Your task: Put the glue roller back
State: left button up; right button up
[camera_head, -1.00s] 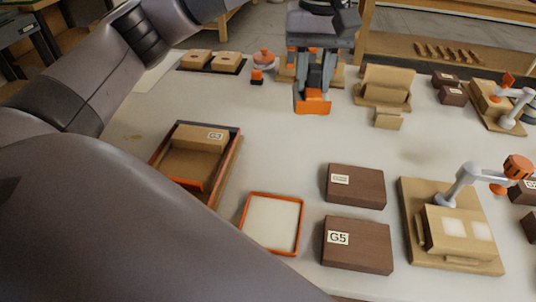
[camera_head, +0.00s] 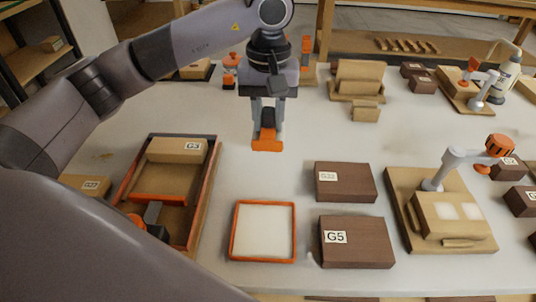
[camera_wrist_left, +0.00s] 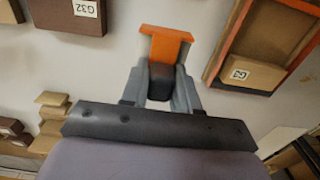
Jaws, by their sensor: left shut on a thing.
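My left gripper (camera_head: 267,122) is shut on the glue roller, an orange and dark tool (camera_head: 267,141), and holds it above the white bench. In the left wrist view the glue roller (camera_wrist_left: 166,45) shows an orange T-shaped end and a dark body between the grey fingers (camera_wrist_left: 160,88). A tan rack with orange uprights (camera_head: 306,62) stands behind the gripper, partly hidden by my arm. I cannot tell whether it is the roller's holder. My right gripper is not in view.
A white orange-framed pad (camera_head: 262,258), dark blocks (camera_head: 357,243) and a clamp fixture (camera_head: 398,205) are in front. The bench between gripper and blocks is clear.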

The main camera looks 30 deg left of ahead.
aim_at(268, 135)
pick_arm(q)
notch_tip(268, 135, down, 5)
jog(key=shift+r, duration=0.2)
notch_tip(268, 135, down, 4)
jog(key=shift+f, duration=0.3)
jog(key=shift+f, duration=0.15)
jog(key=o, duration=0.9)
jog(key=shift+o, duration=0.2)
